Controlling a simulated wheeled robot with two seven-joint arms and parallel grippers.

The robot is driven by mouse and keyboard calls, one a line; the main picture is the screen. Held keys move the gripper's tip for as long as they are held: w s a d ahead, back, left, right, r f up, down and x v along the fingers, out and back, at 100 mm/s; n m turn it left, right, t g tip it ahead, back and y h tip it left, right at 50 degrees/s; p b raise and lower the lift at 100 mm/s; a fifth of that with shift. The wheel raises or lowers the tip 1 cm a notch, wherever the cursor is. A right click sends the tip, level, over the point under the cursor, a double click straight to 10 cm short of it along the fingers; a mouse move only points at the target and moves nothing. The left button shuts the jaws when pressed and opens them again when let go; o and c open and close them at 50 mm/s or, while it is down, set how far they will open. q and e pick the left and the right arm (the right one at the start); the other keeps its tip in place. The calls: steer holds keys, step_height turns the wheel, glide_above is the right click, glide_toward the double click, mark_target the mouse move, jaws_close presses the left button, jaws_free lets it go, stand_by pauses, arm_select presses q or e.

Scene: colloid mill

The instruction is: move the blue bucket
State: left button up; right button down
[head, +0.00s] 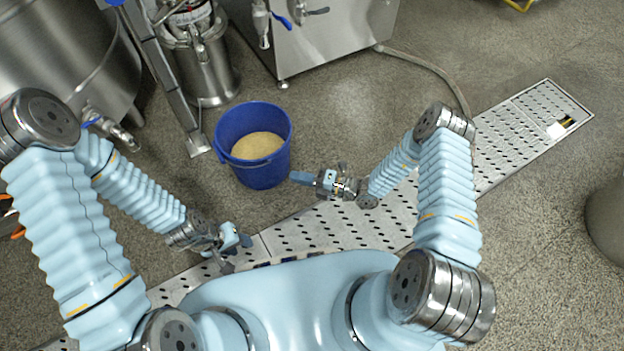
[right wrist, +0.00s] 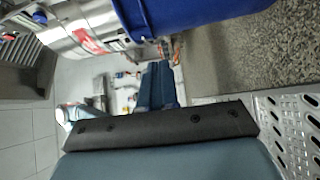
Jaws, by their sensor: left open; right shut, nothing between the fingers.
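The blue bucket (head: 262,172) stands upright on the floor in the head view, with grainy tan material (head: 257,146) inside. Its blue side also fills the top of the right wrist view (right wrist: 200,14). My right gripper (head: 298,178) is shut and empty, its fingertips close to the bucket's lower right side. I cannot tell whether they touch it. In the right wrist view its fingers (right wrist: 157,86) lie together below the bucket. My left gripper (head: 240,240) is open and empty, lower left of the bucket and apart from it.
A perforated metal drain grate (head: 330,228) runs across the floor in front of the bucket. A steel machine (head: 325,40) and a steel canister (head: 205,70) stand behind it. A metal post (head: 165,85) ends left of the bucket. Floor to the right is open.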

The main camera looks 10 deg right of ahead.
mark_target(270, 163)
steer(key=shift+w+a+b, duration=0.2)
steer(key=shift+w+a, duration=0.85)
steer(key=shift+w, duration=0.3)
steer(key=shift+w+a+b, duration=0.2)
steer(key=shift+w+a, duration=0.85)
steer(key=shift+w, duration=0.25)
